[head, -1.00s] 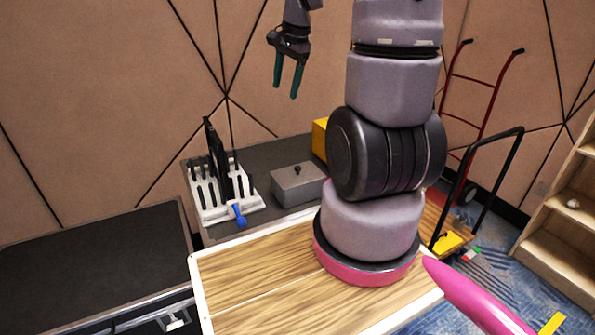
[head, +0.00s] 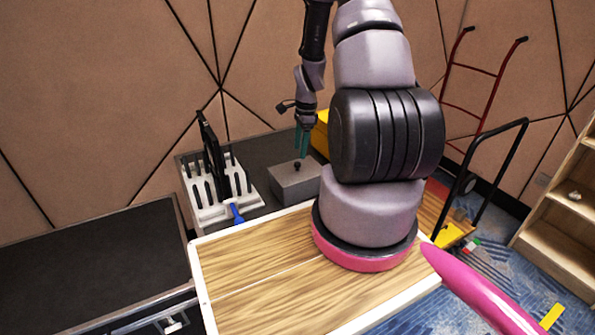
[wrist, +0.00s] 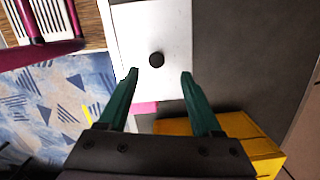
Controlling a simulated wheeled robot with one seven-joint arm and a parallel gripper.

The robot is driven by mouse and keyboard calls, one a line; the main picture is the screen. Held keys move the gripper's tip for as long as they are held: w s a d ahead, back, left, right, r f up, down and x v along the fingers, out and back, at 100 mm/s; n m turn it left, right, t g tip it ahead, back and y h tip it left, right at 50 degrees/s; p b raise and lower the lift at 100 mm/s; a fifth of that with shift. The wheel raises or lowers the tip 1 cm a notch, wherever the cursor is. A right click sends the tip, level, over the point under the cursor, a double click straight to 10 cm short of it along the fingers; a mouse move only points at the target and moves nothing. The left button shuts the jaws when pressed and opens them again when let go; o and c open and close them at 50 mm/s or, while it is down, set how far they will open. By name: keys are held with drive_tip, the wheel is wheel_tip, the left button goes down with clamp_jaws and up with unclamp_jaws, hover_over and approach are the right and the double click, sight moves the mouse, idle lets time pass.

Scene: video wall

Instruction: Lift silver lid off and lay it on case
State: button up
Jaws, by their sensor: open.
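The silver lid (head: 283,172) lies flat on top of a grey box and has a small dark round knob (head: 297,165). In the wrist view the lid (wrist: 172,30) shows as a pale rectangle, with its knob (wrist: 156,60) just beyond the fingertips and roughly between them. My gripper (head: 302,155) has green fingers pointing down, above the lid. In the wrist view my gripper (wrist: 160,74) is open and empty. The case is likely the black-topped flight case (head: 90,260) at the left, with a metal edge and latch; its top is bare.
A white slotted rack (head: 215,195) with a dark upright panel and a blue-handled item stands left of the box. A yellow box (head: 320,135) stands close behind and right. A red hand truck (head: 480,90) and shelves (head: 565,215) are at the right.

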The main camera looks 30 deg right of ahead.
sight(298, 163)
drive_tip(key=f, duration=0.3)
drive_tip(key=a+f, duration=0.1)
drive_tip(key=f, duration=0.1)
drive_tip(key=shift+s+f, duration=0.2)
drive_tip(key=shift+f, duration=0.1)
clamp_jaws()
